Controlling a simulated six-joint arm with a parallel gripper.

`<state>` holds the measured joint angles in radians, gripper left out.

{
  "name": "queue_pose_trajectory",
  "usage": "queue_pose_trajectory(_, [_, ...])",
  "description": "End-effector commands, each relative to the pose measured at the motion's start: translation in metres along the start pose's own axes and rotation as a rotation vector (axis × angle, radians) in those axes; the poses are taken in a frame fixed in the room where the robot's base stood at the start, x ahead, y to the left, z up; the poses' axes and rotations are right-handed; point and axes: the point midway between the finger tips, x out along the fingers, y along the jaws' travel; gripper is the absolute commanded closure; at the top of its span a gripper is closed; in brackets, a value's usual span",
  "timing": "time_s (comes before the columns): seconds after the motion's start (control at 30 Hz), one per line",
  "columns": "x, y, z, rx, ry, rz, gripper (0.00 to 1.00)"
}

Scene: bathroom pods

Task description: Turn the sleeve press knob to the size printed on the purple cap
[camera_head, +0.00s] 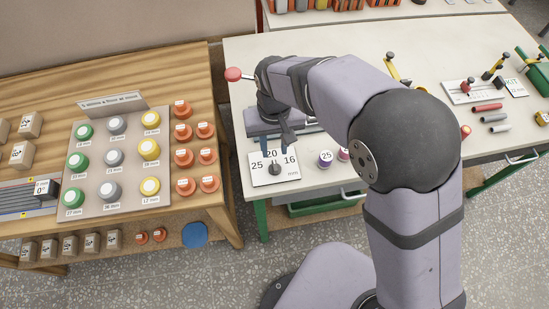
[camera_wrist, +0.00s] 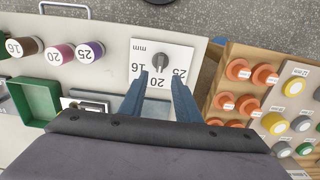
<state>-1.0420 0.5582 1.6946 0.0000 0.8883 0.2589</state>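The knob (camera_head: 275,169) is dark and sits on a white dial plate (camera_head: 258,180) marked 25, 20 and 16 mm. I cannot tell whether the fingers touch the knob. The purple cap (camera_head: 325,159) stands right of the plate, printed 25; the 25 also reads in the wrist view (camera_wrist: 90,50).
In the wrist view a pink cap (camera_wrist: 61,54) marked 20 and a brown one (camera_wrist: 24,46) marked 16 stand beside the purple cap. A red-tipped lever (camera_head: 232,74) rises behind my gripper. A wooden table (camera_head: 190,60) with colored caps and orange pieces stands left, across a narrow gap.

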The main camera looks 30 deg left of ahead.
Motion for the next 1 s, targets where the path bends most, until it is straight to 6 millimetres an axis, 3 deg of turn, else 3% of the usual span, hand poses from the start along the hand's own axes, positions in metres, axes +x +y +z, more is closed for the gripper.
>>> queue_pose_trajectory(0.17, [0.009, 0.0, 0.001, -0.001, -0.003, 0.001, 0.7])
queue_pose_trajectory(0.6, [0.061, 0.001, 0.001, -0.002, -0.004, 0.001, 0.7])
queue_pose_trajectory(1.0, [0.073, 0.0, 0.0, -0.002, 0.0, 0.0, 0.7])
